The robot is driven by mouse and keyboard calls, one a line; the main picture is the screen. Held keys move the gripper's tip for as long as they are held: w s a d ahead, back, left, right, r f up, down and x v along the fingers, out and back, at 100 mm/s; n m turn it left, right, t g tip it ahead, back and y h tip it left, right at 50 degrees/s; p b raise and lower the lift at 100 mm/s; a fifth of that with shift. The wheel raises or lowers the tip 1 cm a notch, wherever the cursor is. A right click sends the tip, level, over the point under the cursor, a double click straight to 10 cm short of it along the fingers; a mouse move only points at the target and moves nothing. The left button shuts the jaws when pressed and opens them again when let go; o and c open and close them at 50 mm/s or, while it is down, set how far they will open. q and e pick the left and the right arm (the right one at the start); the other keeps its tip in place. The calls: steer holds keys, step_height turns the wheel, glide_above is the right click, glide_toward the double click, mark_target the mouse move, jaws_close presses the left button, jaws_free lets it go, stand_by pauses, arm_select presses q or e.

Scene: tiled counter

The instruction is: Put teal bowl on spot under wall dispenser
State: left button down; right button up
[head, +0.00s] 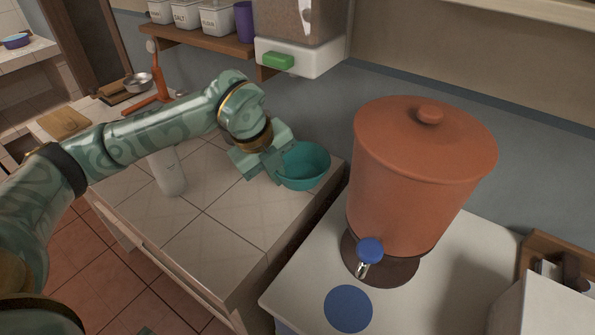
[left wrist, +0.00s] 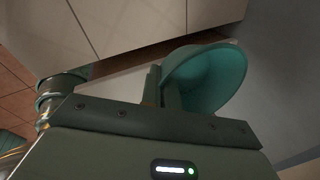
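The teal bowl (head: 306,177) is upright at the right end of the tiled counter, below the wall dispenser (head: 300,57). My left gripper (head: 280,163) is at the bowl's left rim. In the left wrist view, its two close-set fingers (left wrist: 162,90) are around the wall of the bowl (left wrist: 215,80). I cannot tell whether the bowl's base touches the counter. The wall dispenser has a white body, a green button and a clear hopper with brown contents. No marked spot shows under it. My right gripper is not in view.
A terracotta water urn (head: 415,180) with a blue tap stands on a white surface at right, with a blue disc (head: 348,309) in front. A white bottle (head: 166,172) stands near my left arm. A shelf of canisters (head: 217,18) is above. The counter's front tiles are clear.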

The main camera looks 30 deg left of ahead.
arm_select(q)
steer(key=w+a+f+b, duration=0.1)
steer(key=w+f, duration=0.2)
steer(key=w+a+f+b, duration=0.1)
steer(key=w+a+f, duration=0.1)
steer(key=w+f, duration=0.1)
steer(key=w+a+f+b, duration=0.1)
steer(key=w+a+f, duration=0.1)
steer(key=w, duration=0.2)
steer(key=shift+w+a+f, duration=0.1)
steer(key=shift+a+f, duration=0.05)
steer(key=shift+f, duration=0.25)
step_height(320, 180, down, 4)
steer(key=shift+w+r+b, duration=0.1)
steer(key=shift+r+b, duration=0.15)
steer(key=shift+b, duration=0.6)
steer(key=shift+a+r, duration=0.1)
steer(key=c, duration=2)
jaws_free()
steer(key=shift+o, duration=0.2)
